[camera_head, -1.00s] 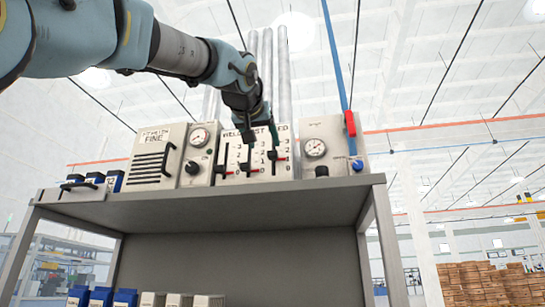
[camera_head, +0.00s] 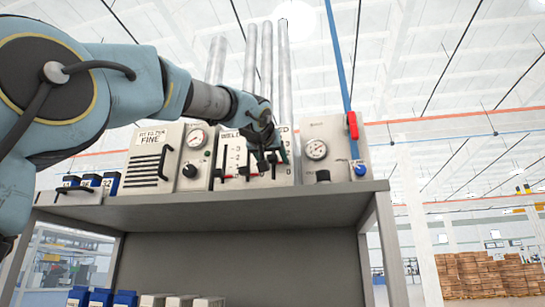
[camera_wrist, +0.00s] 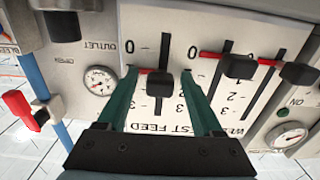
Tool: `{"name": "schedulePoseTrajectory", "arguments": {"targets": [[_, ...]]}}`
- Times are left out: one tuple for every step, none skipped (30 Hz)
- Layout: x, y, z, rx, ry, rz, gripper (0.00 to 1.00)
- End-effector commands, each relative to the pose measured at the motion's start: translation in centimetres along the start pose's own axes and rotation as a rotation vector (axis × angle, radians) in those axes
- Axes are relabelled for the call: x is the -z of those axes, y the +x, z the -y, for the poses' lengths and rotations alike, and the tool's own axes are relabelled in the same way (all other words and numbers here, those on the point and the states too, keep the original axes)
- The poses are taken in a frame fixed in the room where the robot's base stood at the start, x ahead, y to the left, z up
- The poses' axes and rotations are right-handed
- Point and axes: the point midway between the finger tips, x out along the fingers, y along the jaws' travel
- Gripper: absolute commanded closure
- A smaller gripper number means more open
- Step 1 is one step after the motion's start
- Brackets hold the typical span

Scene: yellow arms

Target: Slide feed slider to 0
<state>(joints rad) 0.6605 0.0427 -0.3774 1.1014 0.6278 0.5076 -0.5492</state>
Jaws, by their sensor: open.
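The feed slider's dark knob (camera_wrist: 160,85) sits on its vertical slot at the left of the white panel (camera_wrist: 205,82) in the upside-down wrist view. Its red pointer, partly behind a finger, appears near the 1 mark, away from 0 at the picture's top. My gripper (camera_wrist: 158,72) is open, with one green finger on each side of the knob; I cannot tell whether either touches it. In the head view, my gripper (camera_head: 266,160) is in front of the panel's right part and hides the feed knob. Two other slider knobs are beside it (camera_wrist: 238,66) (camera_wrist: 300,73).
A gauge box (camera_head: 323,150) with a blue pipe and red-handled valve (camera_head: 352,125) stands right of the panel. Another gauge box (camera_head: 193,160) stands left. All are on a grey shelf (camera_head: 215,208). Open space lies right of the shelf.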

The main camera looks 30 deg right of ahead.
Motion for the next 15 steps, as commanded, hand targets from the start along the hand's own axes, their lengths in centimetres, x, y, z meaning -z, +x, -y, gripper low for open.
{"name": "schedulePoseTrajectory", "arguments": {"targets": [[-0.01,0.00,-0.02,0.000,0.000,0.000,0.32],[-0.02,0.00,-0.02,0.000,0.000,0.000,0.32],[-0.03,0.00,-0.01,0.000,0.000,0.000,0.32],[-0.03,-0.01,-0.01,0.000,0.000,0.000,0.32],[-0.03,-0.01,-0.01,0.000,0.000,0.000,0.34],[-0.04,-0.01,-0.01,0.000,0.000,0.000,0.38],[-0.03,-0.01,-0.01,0.000,0.000,0.000,0.42],[-0.04,-0.01,-0.01,0.000,0.000,0.000,0.45],[-0.04,-0.01,0.00,0.000,0.000,0.000,0.49],[-0.03,-0.01,0.00,0.000,0.000,0.000,0.53],[-0.04,-0.01,0.00,0.000,0.000,0.000,0.56],[-0.04,-0.02,0.00,0.000,0.000,0.000,0.61],[-0.04,-0.02,0.00,0.000,0.000,0.000,0.64],[-0.04,-0.02,0.00,0.000,0.000,0.000,0.67],[-0.04,-0.02,0.00,0.000,0.000,0.000,0.72]]}}
